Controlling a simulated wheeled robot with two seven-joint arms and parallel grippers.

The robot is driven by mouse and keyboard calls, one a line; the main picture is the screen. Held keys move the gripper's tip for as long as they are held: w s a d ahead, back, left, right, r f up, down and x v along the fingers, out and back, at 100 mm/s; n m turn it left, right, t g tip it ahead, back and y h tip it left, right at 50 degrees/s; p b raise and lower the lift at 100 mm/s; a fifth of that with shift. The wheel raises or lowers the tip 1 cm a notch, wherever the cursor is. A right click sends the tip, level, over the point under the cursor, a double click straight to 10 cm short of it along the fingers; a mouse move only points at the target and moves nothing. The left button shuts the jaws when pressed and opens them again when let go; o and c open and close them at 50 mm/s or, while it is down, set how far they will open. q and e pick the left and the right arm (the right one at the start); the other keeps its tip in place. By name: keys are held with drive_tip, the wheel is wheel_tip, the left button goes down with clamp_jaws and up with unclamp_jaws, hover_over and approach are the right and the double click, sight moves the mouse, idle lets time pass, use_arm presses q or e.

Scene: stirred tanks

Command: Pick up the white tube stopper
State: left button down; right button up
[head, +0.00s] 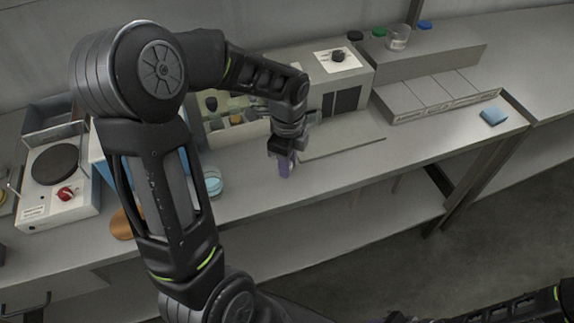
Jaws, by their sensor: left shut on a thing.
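My left gripper (284,151) points down over the front part of the bench and is shut on a small purple thing (285,169). The purple thing hangs below the fingers; its upper part is hidden between them. I cannot tell whether its lower end touches the bench top. I cannot make out a white tube stopper anywhere; the arm and gripper hide part of the bench. My right arm shows only at the bottom right edge, and I cannot see its gripper.
A stirrer with a red knob (65,194) is at the left, a glass dish (212,182) left of the gripper. Grey drawers (430,96) and a blue sponge (493,116) are at the right. The front right bench top is clear.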

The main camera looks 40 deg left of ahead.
use_arm(q)
wheel_tip(320, 180, up, 10)
drive_tip(key=shift+f+b, duration=0.1)
drive_tip(key=shift+b, duration=0.3)
idle(0.3)
idle(0.5)
